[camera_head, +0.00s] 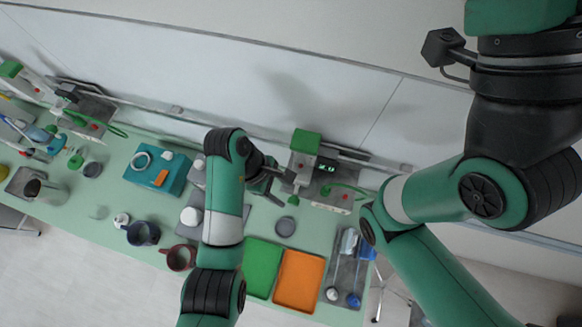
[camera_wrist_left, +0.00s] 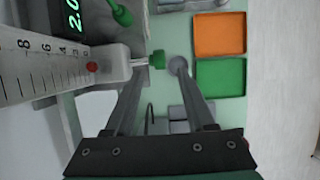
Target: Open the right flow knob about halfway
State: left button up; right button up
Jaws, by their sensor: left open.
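In the left wrist view the right flow meter shows a white scale (camera_wrist_left: 30,75) with numbers and a red ball (camera_wrist_left: 92,67) near its end. A pale stem leads from it to a green flow knob (camera_wrist_left: 157,59). My left gripper (camera_wrist_left: 159,72) is open, with its two fingers reaching toward the knob, one to each side. Whether either finger touches it I cannot tell. In the head view my left gripper (camera_head: 277,186) is just left of the meter unit with the lit display (camera_head: 327,168). My right arm is in view at right, but its gripper does not show.
A green tray (camera_head: 262,266) and an orange tray (camera_head: 300,280) lie in front, with a round grey dish (camera_head: 285,227) above them. A blue-green box (camera_head: 158,170) and mugs (camera_head: 143,233) are further left. A similar unit (camera_head: 88,115) stands at far left.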

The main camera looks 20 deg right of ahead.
aim_at(292, 200)
pick_arm(q)
jog(key=x, duration=0.6)
jog(key=shift+s+d+f, duration=0.1)
jog(key=shift+d+f, duration=0.15)
jog(key=shift+f, duration=0.1)
grip_shut()
